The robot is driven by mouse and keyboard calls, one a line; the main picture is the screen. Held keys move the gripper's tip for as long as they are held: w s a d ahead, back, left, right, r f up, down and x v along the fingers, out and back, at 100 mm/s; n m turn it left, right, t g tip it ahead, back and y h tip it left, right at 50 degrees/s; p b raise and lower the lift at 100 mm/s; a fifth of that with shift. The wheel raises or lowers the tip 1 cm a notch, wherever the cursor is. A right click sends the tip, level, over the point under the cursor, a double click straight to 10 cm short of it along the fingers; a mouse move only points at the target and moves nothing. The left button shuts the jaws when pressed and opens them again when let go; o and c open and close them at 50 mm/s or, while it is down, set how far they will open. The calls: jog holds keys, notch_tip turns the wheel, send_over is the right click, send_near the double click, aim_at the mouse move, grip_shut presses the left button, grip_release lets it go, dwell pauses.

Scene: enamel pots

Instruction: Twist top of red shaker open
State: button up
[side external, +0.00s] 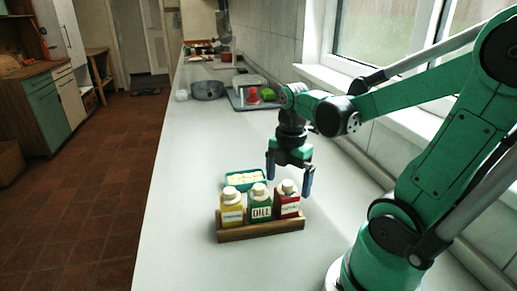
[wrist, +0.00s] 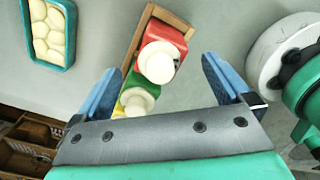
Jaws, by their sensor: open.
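The red shaker (side external: 288,203) stands upright at the right end of a wooden rack (side external: 262,233), with a pale top. In the wrist view the red shaker (wrist: 181,44) shows its round cream top (wrist: 158,61) ahead of and between the fingers. A green shaker (side external: 260,206) labelled DILL stands in the middle of the rack and a yellow shaker (side external: 232,212) at the left end. My gripper (side external: 290,188) is open, with its blue fingers pointing down, close above and around the red shaker's top. It holds nothing. I cannot tell whether a finger touches the top.
A teal dish (side external: 228,184) with pale pieces sits just behind the rack. Further back are a dark round pan (side external: 208,90) and a tray (side external: 236,103) with red and green items. The counter left of the rack is clear. A windowed wall borders the right.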

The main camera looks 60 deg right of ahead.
jog(key=shift+r, duration=0.15)
jog(key=shift+r, duration=3.4)
jog(key=shift+r, duration=2.65)
jog(key=w+a+f+m+t, duration=0.1)
jog(key=m, duration=0.1)
jog(key=w+a+f+m+t, duration=0.1)
jog(key=m, duration=0.1)
jog(key=w+a+f+m+t, duration=0.1)
jog(key=a+f+m, duration=0.1)
jog(key=m, duration=0.1)
jog(key=shift+w+a+h, duration=0.1)
jog(key=shift+w+h, duration=0.2)
jog(key=shift+h, duration=0.1)
jog(key=w+a+f+m+t, duration=0.2)
jog(key=a+f+m+t, duration=0.2)
jog(key=m, duration=0.5)
jog(key=shift+w+a+y, duration=0.15)
jog(key=shift+a+y, duration=0.25)
jog(key=shift+a, duration=0.7)
